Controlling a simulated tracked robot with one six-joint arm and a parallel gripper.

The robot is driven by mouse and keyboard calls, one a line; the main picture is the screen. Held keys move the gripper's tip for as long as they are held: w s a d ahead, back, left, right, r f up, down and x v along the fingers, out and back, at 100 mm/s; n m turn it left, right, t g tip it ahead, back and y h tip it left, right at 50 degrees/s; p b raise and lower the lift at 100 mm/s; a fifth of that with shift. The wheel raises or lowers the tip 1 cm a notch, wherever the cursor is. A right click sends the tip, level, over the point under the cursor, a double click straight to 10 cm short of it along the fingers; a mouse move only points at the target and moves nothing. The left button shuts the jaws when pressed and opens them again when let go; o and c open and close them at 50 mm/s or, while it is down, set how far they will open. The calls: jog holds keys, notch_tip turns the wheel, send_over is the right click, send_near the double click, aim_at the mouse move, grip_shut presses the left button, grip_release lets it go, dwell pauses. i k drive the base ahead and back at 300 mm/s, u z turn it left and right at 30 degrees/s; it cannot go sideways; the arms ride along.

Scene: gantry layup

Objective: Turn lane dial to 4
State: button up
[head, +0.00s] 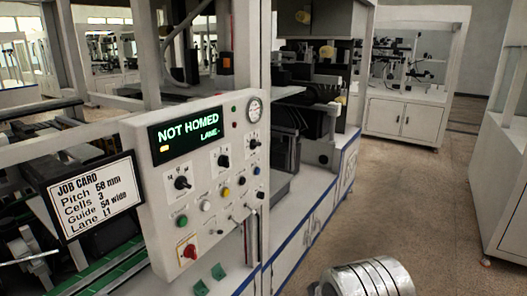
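The control panel (150,160) is a pale upright box at the left centre. Its display (186,136) reads "NOT HOMED" and "LANE -" in green, with a small amber light. Below it are three black dials with white scale plates: a left one (182,183), a middle one (223,161) and a right one (253,144). Their labels are too small to read, so I cannot tell which is the lane dial or where each points. My gripper is not in view.
A job card (97,196) on the panel's left reads pitch 58 mm, cells 3, guide 54 wide, lane L1. Open floor (410,200) lies to the right.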

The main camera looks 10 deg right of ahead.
aim_at(254, 144)
jog(key=u, duration=0.65)
jog(key=i, duration=0.7)
jog(key=u, duration=0.2)
